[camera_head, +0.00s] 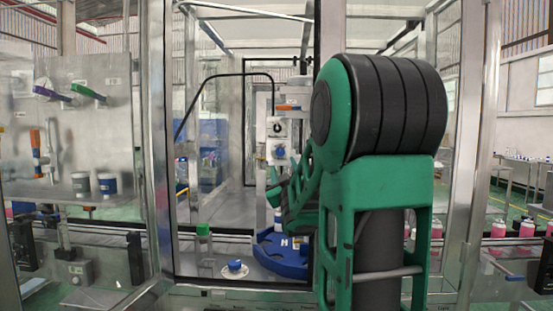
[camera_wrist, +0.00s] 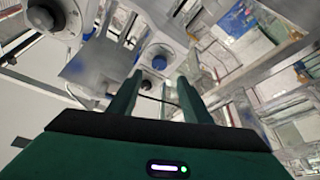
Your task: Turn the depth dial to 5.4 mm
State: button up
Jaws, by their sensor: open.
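Two controls show on the crimping head in the head view. The upper one is a white plate with a dark round dial (camera_head: 277,127). The lower one is a white plate with a blue knob (camera_head: 280,152). No scale or reading is legible, and I cannot tell for sure which is the depth dial. In the wrist view, the blue knob (camera_wrist: 159,61) on its white round base lies just beyond the fingertips, and a larger round dial (camera_wrist: 45,16) is at the upper left. My gripper (camera_head: 273,186) is open and empty, below the knob, apart from it; it also shows in the wrist view (camera_wrist: 160,82).
A blue round turntable (camera_head: 270,258) sits below my gripper. A green-capped post (camera_head: 203,238) and a blue button (camera_head: 235,267) stand at its left. The door frame's metal upright (camera_head: 157,150) borders the opening on the left. A tool panel (camera_head: 85,125) hangs farther left.

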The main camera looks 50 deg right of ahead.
aim_at(280, 153)
jog(key=x, duration=0.9)
jog(key=shift+w+d+r, duration=0.2)
jog(key=shift+d, duration=0.1)
